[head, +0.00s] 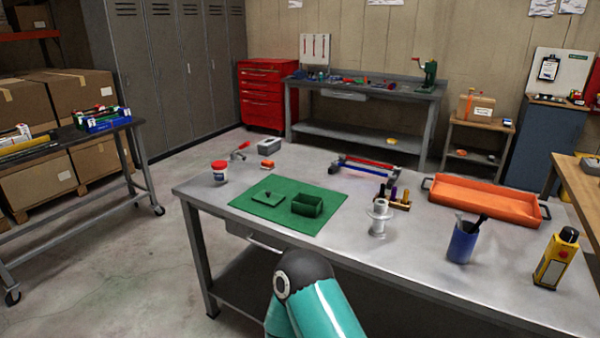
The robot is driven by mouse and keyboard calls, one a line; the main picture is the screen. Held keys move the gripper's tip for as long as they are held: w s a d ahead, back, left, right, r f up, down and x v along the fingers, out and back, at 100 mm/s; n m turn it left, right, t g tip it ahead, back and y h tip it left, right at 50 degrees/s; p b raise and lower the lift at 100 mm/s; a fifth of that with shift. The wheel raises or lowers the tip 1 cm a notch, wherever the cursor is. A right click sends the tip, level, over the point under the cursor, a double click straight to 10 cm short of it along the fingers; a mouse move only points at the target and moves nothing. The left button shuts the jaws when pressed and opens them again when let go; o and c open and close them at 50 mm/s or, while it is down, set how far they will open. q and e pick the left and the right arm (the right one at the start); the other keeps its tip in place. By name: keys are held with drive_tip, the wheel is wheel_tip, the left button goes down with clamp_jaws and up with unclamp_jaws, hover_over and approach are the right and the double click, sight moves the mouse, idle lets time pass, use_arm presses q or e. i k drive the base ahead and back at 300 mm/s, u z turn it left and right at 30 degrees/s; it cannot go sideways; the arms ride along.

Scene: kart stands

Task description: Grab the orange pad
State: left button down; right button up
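A small orange block (267,164), which looks like the orange pad, lies near the far left edge of the metal table (330,250). It sits beyond the green mat (245,196), next to a grey block (270,146) and a small red-handled tool (240,151). Nothing is touching it from above. A teal arm link of mine with a dark joint rises at the bottom middle. Neither of my grippers is in view.
The mat holds an open green box (307,205) and its small lid. A white-and-red tub (219,171), a pale spool (379,217), a red-and-blue barred rack (368,166), an orange tray (486,200), a blue cup (462,241) and a yellow device (555,261) also stand on the table.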

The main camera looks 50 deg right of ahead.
sight(266, 164)
drive_tip(key=z, duration=0.05)
drive_tip(key=k, duration=1.35)
drive_tip(key=z, duration=0.4)
drive_tip(key=i, duration=1.7)
